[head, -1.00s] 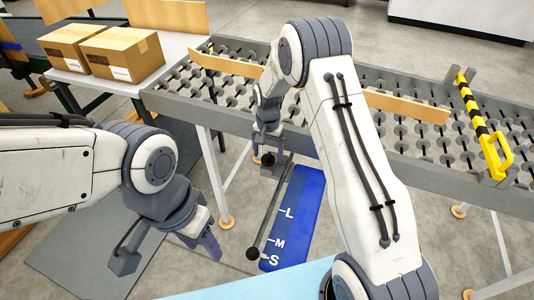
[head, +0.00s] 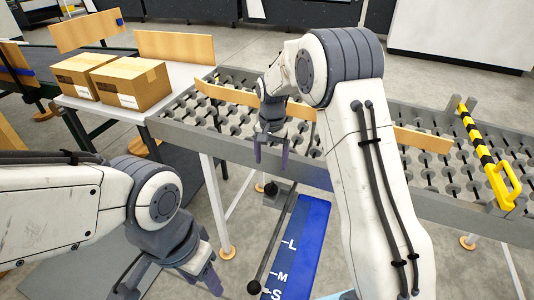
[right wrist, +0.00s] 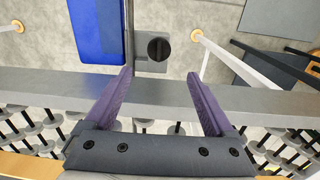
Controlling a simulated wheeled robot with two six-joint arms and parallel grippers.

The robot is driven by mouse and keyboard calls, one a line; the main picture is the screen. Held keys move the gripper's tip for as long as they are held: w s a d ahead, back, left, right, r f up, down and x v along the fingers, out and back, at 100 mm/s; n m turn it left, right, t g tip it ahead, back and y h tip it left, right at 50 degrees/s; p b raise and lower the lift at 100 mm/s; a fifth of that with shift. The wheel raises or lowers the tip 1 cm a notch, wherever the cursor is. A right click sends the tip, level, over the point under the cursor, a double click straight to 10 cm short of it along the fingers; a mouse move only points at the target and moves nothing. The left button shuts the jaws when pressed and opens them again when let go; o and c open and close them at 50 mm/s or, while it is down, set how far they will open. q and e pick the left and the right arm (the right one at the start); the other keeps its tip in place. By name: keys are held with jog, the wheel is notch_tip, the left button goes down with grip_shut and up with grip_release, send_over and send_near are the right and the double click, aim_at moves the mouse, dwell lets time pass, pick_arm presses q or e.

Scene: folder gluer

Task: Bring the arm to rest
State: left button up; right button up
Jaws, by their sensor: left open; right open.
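My right gripper (head: 271,155) hangs at the near edge of the roller conveyor (head: 420,199), pointing down, open and empty. In the right wrist view its two purple fingers (right wrist: 158,100) are spread wide over the conveyor's grey side rail (right wrist: 270,100), with nothing between them. My left gripper (head: 205,280) is low at the left of the head view, in front of the conveyor, open with nothing seen in it. My right arm hides part of the conveyor.
Two cardboard boxes (head: 132,84) stand on a white table (head: 90,104) at the left. A wooden guide board (head: 225,97) lies across the rollers. A yellow-black handled bar (head: 483,150) is at the right. A blue size board (head: 302,240) and a lever (head: 272,240) are below the conveyor.

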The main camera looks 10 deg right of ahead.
jog(key=s+a+r+n, duration=0.4)
jog(key=s+a, duration=0.2)
jog(key=s, duration=0.3)
jog(key=s+a+r+n, duration=0.4)
jog(key=s+a+r, duration=0.1)
jog(key=s, duration=0.4)
jog(key=s+n+y+p, duration=0.1)
jog(key=s+n, duration=0.5)
jog(key=s, duration=1)
jog(key=shift+s+d, duration=0.15)
jog(key=shift+s, duration=0.1)
